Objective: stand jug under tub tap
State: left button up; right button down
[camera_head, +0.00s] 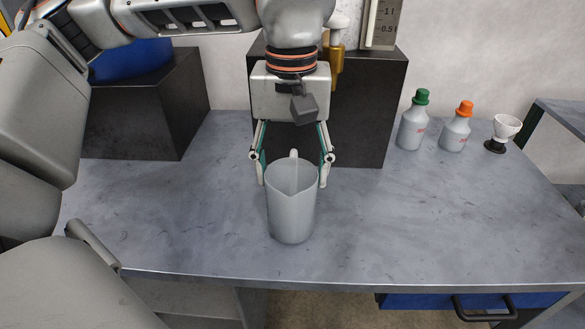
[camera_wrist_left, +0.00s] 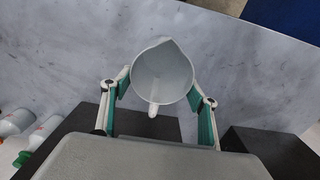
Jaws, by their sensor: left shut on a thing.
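A translucent grey jug (camera_head: 291,205) is upright near the middle of the worktop, toward its front. My left gripper (camera_head: 291,170) is shut on the jug, one finger at each side of its upper part. In the left wrist view the open, empty-looking jug (camera_wrist_left: 162,75) sits between the fingers, its handle toward the gripper body. A brass tap (camera_head: 337,66) with a white knob shows above a dark block behind my arm. A marked scale (camera_head: 383,25) beside it appears to belong to the tub, mostly hidden. I cannot tell whether the jug's base touches the worktop.
The dark block (camera_head: 369,120) stands behind the jug. Another dark block (camera_head: 150,115) with a blue object (camera_head: 130,60) is at left. The worktop (camera_head: 430,215) is clear at front right.

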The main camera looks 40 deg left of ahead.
pick_arm(q)
jog(key=shift+f, duration=0.1)
jog(key=o, duration=1.5)
